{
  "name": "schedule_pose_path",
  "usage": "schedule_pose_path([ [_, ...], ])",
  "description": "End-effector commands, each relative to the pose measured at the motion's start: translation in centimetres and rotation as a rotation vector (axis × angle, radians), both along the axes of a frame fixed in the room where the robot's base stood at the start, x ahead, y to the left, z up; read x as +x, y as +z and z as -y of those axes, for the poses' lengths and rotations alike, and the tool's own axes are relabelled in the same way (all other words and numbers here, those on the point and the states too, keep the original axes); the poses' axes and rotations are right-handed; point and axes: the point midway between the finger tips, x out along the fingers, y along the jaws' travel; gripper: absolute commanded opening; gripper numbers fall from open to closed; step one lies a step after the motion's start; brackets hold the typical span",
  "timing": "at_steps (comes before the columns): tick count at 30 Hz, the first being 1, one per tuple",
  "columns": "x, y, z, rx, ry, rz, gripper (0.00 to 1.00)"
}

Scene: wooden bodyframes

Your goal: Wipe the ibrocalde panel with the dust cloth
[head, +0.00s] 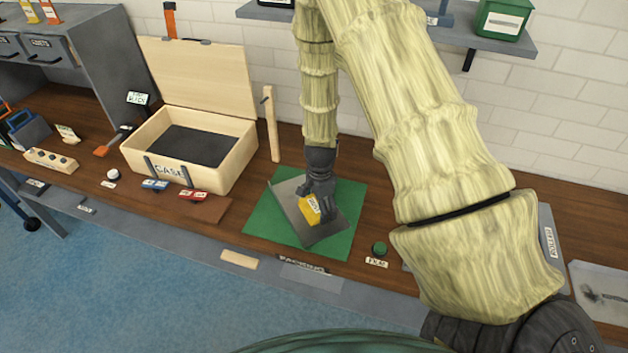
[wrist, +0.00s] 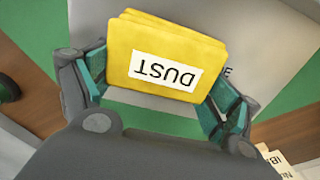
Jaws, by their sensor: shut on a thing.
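The yellow dust cloth (wrist: 165,45), a folded pad with a label reading DUST, is between the fingers of my gripper (wrist: 160,95). My gripper (head: 317,205) is shut on it, and the cloth (head: 309,213) shows below the fingers in the head view. Beneath it lies a grey metal panel (head: 322,232) on a green mat (head: 263,222). The panel (wrist: 265,40) fills much of the wrist view behind the cloth. Its lettering is mostly hidden by the cloth. I cannot tell whether the cloth touches the panel.
An open wooden case (head: 225,160) stands left of the mat, with a wooden post (head: 271,125) beside it. A round green knob (head: 379,248) sits right of the mat. Red and blue small parts lie before the case. A shelf (head: 500,40) hangs at the back right.

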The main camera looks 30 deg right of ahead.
Motion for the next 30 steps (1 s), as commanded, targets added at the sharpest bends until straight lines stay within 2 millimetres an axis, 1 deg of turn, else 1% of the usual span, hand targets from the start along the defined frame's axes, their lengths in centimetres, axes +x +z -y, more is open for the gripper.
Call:
schedule_pose_path([
  [3, 0.1, 0.7, 0.1, 0.0, -0.001, 0.001, 0.63],
  [6, 0.4, 3.3, -0.1, -0.003, 0.004, 0.006, 0.63],
  [8, 0.4, 3.5, -0.2, -0.001, 0.005, 0.003, 0.63],
  [21, 0.3, 7.5, -0.1, -0.001, 0.003, 0.002, 0.63],
  [25, 0.3, 8.3, -0.1, -0.001, 0.003, 0.002, 0.63],
  [30, 0.2, 8.4, -0.1, -0.001, 0.002, 0.002, 0.63],
])
